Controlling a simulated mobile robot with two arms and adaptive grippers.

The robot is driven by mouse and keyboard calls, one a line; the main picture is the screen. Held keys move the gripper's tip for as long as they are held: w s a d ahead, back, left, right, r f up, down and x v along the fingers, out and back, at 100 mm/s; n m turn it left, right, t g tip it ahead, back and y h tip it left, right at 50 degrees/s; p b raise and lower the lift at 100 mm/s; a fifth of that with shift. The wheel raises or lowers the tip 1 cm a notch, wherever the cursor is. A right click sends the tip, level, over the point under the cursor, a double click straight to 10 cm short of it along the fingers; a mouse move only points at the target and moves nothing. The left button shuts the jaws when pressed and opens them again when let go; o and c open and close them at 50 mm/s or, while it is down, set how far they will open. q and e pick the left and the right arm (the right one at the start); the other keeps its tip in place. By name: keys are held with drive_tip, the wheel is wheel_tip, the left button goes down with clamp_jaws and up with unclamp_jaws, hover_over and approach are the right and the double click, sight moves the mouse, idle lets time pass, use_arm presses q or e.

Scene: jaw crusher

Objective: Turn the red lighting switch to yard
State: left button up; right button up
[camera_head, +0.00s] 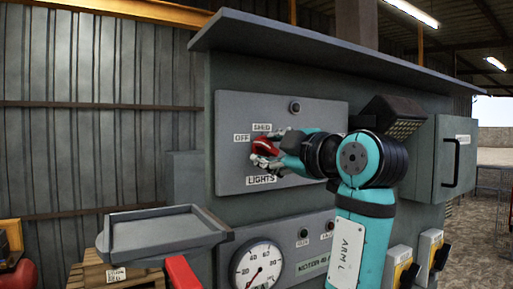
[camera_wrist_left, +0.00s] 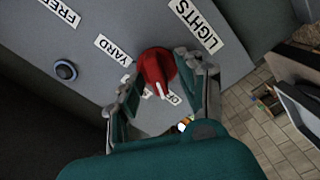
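The red lighting switch (camera_head: 261,144) is on the grey upper panel, above the LIGHTS label (camera_head: 261,180). OFF is at its left and SHED above it. In the left wrist view the red knob (camera_wrist_left: 157,68) has a white pointer mark that points between the OFF label (camera_wrist_left: 174,98) and another label, partly hidden. The YARD label (camera_wrist_left: 113,49) lies on the other side of the knob, with the pointer turned away from it. My left gripper (camera_wrist_left: 158,72) is at the knob with its fingers apart, one on each side; firm contact is not visible. My right gripper is not in view.
A round button (camera_wrist_left: 65,70) sits near a partly cut-off label. Below the upper panel are a round gauge (camera_head: 258,267) and small buttons. A grey tray (camera_head: 165,232) juts out at left.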

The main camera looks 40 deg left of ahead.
use_arm(q)
drive_tip(key=shift+d+r, duration=0.1)
drive_tip(key=shift+d, duration=0.35)
drive_tip(key=shift+c, duration=1.6)
drive_tip(key=shift+a, duration=0.1)
clamp_jaws()
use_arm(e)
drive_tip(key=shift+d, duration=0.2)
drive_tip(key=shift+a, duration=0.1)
